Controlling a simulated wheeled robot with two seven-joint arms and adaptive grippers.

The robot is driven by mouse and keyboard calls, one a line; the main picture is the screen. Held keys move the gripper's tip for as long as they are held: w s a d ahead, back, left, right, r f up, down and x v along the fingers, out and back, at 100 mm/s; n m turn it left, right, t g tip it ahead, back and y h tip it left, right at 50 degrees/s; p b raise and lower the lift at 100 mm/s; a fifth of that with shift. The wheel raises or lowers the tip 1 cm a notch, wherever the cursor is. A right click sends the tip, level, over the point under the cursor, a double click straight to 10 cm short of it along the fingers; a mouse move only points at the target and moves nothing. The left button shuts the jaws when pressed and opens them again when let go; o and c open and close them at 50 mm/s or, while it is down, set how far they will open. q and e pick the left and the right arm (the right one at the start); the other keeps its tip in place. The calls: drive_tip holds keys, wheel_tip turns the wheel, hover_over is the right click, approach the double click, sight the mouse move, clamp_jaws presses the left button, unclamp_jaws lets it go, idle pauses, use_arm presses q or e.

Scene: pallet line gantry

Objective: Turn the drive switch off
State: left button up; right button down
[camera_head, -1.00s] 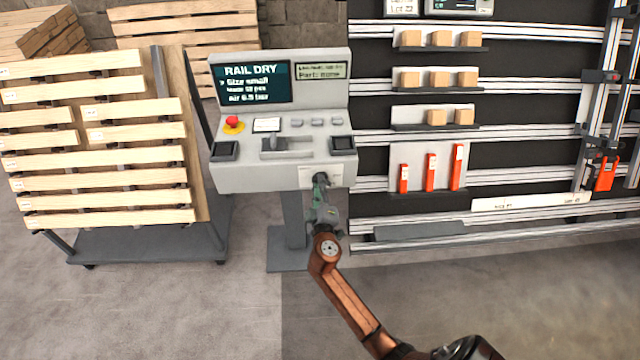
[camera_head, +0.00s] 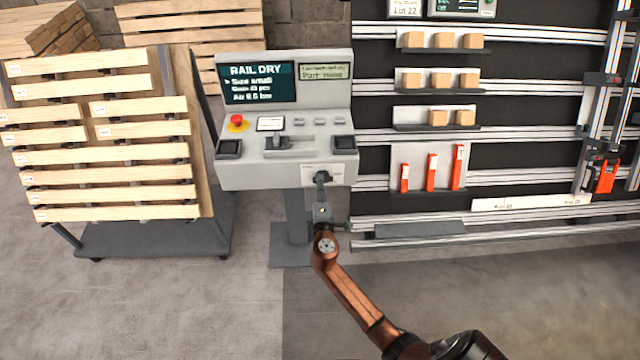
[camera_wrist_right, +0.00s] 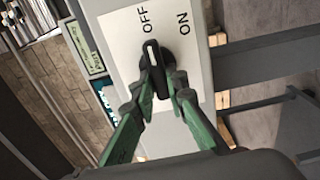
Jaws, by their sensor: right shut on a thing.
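The drive switch is a black knob with a white pointer line (camera_wrist_right: 152,55) on a white plate (camera_wrist_right: 124,38) marked OFF and ON. In the right wrist view the pointer line points toward the OFF word. My right gripper (camera_wrist_right: 162,82) is shut on the knob, with its green fingers on either side of it. In the head view the right gripper (camera_head: 322,180) reaches up to the white switch plate (camera_head: 337,171) on the front of the grey console (camera_head: 240,178) and hides most of the knob. My left gripper is not in view.
The console carries a screen reading RAIL DRY (camera_head: 257,84) and a red emergency button (camera_head: 237,121). A wooden slatted pallet (camera_head: 110,155) leans on a cart to the left. A rack of rails with small boxes (camera_head: 440,80) stands to the right. Floor in front is clear.

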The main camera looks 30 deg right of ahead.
drive_tip(key=shift+a, duration=0.15)
drive_tip(key=c, duration=2)
unclamp_jaws()
drive_tip(key=shift+w, duration=0.1)
drive_tip(key=shift+c, duration=0.2)
drive_tip(key=shift+o, duration=0.5)
drive_tip(key=v, duration=1.2)
drive_tip(key=shift+f, duration=0.1)
